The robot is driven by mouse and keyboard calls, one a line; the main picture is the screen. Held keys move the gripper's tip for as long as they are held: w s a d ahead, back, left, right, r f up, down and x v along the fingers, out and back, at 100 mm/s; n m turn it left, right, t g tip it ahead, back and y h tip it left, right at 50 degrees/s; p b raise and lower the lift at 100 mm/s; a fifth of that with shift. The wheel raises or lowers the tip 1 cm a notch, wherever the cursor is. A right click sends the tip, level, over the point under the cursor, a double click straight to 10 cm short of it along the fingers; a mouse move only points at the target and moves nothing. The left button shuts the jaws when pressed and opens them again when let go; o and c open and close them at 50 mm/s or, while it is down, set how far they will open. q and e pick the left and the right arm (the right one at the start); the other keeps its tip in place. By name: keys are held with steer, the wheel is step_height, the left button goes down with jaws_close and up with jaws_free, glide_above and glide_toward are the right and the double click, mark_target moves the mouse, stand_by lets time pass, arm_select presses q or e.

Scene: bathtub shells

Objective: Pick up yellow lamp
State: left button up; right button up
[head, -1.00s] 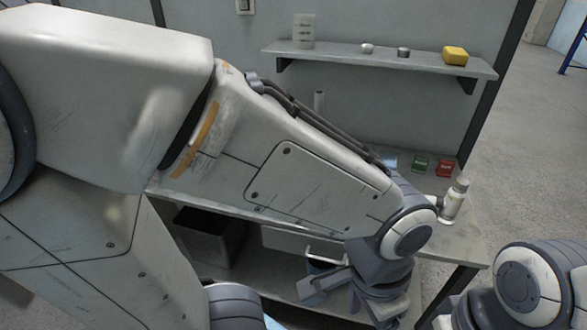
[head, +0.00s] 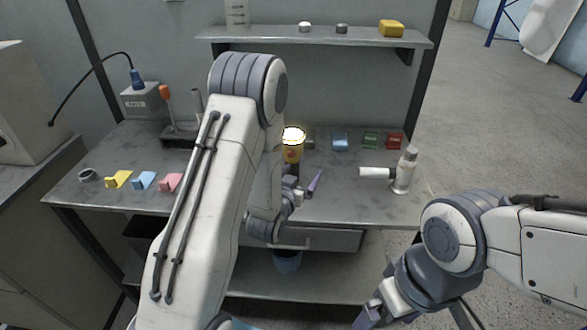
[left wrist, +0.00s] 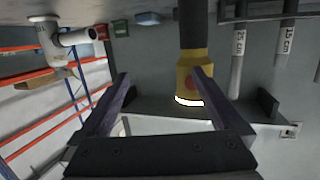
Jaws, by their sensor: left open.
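The yellow lamp (head: 292,152) stands upright on the workbench, its top glowing white and its lower part dark. My left gripper (head: 303,184) is open and empty, on the near side of the lamp. In the left wrist view the lamp (left wrist: 191,75) appears upside down, beyond the fingers and close to the right-hand fingertip, which overlaps its edge. The lamp is not between the jaws of my left gripper (left wrist: 160,73). My right gripper (head: 375,308) is low at the bottom of the head view, away from the bench; its jaws are unclear.
A white pipe fitting (head: 403,172) stands to the right on the workbench (head: 330,205). Blue, green and red blocks (head: 370,139) sit behind. Yellow, blue and pink pieces (head: 143,180) lie left. A shelf (head: 320,37) hangs above, bearing a yellow block (head: 391,28).

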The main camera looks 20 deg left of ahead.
mark_target(291, 158)
arm_select(q)
steer(key=w+a+t, duration=0.1)
steer(key=w+a, duration=0.1)
steer(key=w+a+n+t+y+p, duration=0.1)
steer(key=w+a, duration=0.1)
steer(key=a, duration=0.1)
steer(key=shift+y, duration=0.3)
steer(key=w+p, duration=0.2)
steer(key=w, duration=0.1)
steer(key=w+p, duration=0.1)
steer(key=shift+w+a+r, duration=0.25)
steer(key=shift+w+a, duration=0.1)
steer(key=shift+w+f, duration=0.1)
steer(key=shift+w, duration=0.2)
steer(key=shift+c, duration=0.3)
jaws_close()
